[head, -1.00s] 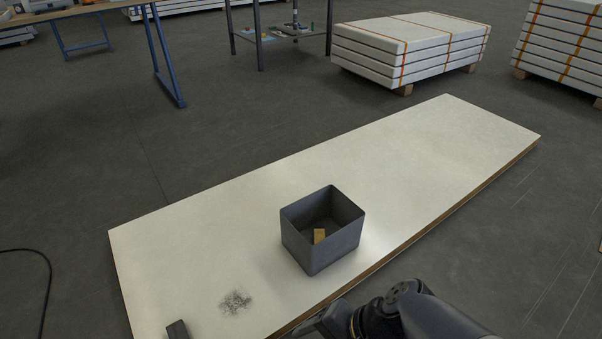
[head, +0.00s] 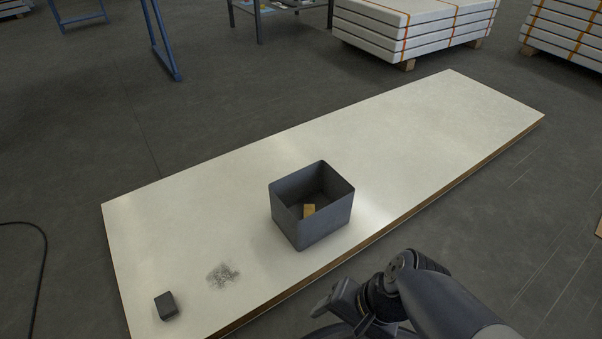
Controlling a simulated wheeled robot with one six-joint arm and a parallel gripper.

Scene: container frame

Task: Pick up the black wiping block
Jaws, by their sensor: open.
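The black wiping block (head: 166,306) lies on the pale board (head: 400,130) near its front left corner. It is small, dark and box-shaped, and nothing touches it. My gripper (head: 326,312) is at the bottom of the head view, just off the board's front edge, to the right of the block and well apart from it. The gripper is open and I see nothing between its fingers. Part of it is hard to make out against my dark arm.
A grey open bin (head: 318,222) with a yellowish piece (head: 309,211) inside stands mid-board. Stacked white slabs (head: 400,35) stand behind. A black cable (head: 44,265) lies on the floor at left.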

